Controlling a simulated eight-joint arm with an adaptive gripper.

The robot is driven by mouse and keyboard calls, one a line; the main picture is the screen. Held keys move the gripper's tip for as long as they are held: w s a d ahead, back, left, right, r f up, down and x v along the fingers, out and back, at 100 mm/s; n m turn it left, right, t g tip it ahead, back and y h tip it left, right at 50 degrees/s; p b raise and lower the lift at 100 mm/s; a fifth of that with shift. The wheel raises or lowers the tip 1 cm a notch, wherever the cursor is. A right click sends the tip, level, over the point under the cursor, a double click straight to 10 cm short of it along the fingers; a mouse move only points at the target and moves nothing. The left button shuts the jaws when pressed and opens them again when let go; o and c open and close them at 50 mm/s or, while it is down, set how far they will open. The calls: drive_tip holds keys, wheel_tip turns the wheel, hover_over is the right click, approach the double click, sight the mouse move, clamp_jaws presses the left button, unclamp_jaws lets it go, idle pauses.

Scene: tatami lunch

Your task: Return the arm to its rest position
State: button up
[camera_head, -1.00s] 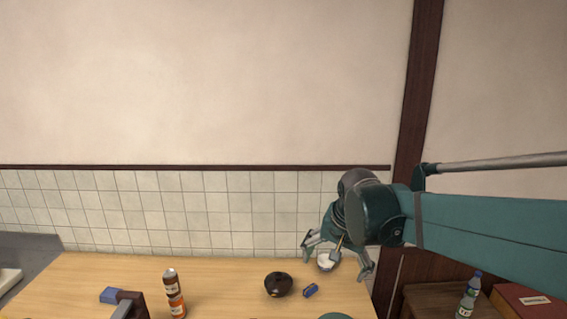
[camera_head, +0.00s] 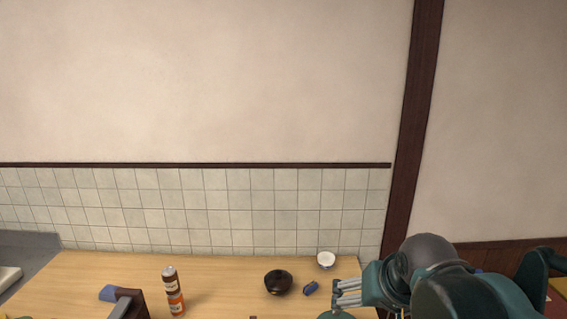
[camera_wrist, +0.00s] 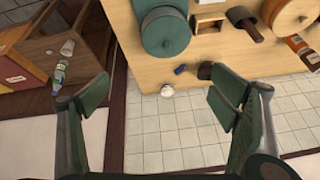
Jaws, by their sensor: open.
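My gripper (camera_head: 347,293) is at the lower right of the head view, near the table's right end, with my arm folded at the right edge. In the wrist view my gripper (camera_wrist: 158,100) has its two green fingers wide apart with nothing between them that it holds. A small white bowl (camera_head: 326,260) stands on the table at the back right corner, apart from the fingers. It also shows in the wrist view (camera_wrist: 167,91), beyond the gap between the fingers.
The wooden table (camera_head: 225,272) bears a dark bowl (camera_head: 278,283), a small blue object (camera_head: 311,288) and a brown-and-orange bottle (camera_head: 174,293). A green round object (camera_wrist: 165,30) is on the table. A side stand at left holds a clear bottle (camera_wrist: 59,78). The wall behind is bare.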

drive_tip(key=s+d+f+n+t, duration=0.1)
drive_tip(key=s+d+f+n, duration=0.1)
drive_tip(key=s, duration=0.4)
drive_tip(key=shift+s+f, duration=0.35)
drive_tip(key=shift+f, duration=0.4)
idle(0.7)
